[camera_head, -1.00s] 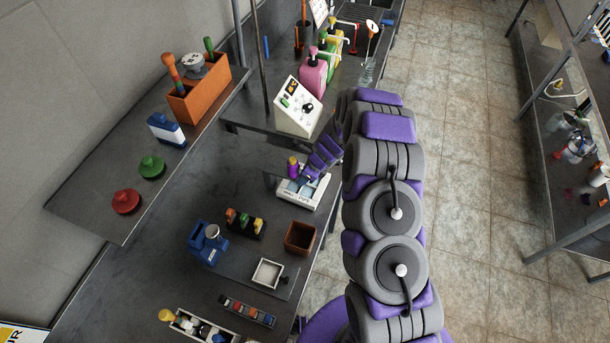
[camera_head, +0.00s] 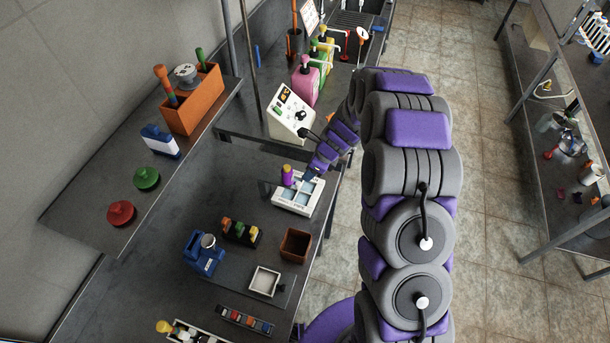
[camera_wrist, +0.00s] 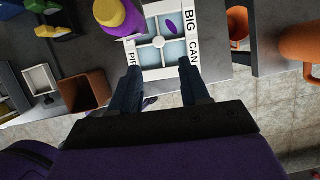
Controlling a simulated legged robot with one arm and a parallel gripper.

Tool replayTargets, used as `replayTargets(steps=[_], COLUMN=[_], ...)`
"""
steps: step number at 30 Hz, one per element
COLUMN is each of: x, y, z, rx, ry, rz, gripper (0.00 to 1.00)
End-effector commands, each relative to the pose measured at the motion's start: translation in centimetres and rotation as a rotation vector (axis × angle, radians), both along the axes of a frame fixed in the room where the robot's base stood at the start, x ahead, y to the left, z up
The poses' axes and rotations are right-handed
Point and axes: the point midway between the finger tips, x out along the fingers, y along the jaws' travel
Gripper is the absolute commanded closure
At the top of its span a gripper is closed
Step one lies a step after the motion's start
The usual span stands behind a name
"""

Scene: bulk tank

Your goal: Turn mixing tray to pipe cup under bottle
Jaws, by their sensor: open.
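The mixing tray (camera_head: 309,209) is a white square tray with pale blue compartments on the dark bench. In the wrist view the tray (camera_wrist: 186,72) shows a cross divider with a round hub, the label "BIG CAN" along its right side and a partly hidden label starting "PI" on the left. A purple bottle with a yellow part (camera_wrist: 112,16) stands over the tray's left compartment; it also shows in the head view (camera_head: 287,175). My gripper (camera_wrist: 158,68) is open, its fingers apart at the tray's near edge. It shows no hold on anything. The far end of the tray is cut off.
A white control box (camera_head: 290,116) stands behind the tray. A brown square box (camera_head: 295,246), a white small tray (camera_head: 264,281) and a blue device (camera_head: 204,253) stand in front. An orange mug (camera_wrist: 300,42) is at right in the wrist view.

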Motion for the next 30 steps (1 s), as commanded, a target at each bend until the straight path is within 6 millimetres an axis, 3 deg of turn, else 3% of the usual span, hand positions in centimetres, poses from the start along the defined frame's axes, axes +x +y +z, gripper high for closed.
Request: replayTargets(steps=[3,12,25,30], x=[-0.3,-0.9,-1.0,0.2], y=[-0.8,-1.9,-2.1,-2.8], z=[2.4,5.4,5.7,4.4], rx=[-0.001,-0.001,0.002,0.063], ry=[-0.004,-0.001,0.000,0.001], rz=[0.001,0.001,0.002,0.043], gripper=[0.54,0.54,0.54,0.54])
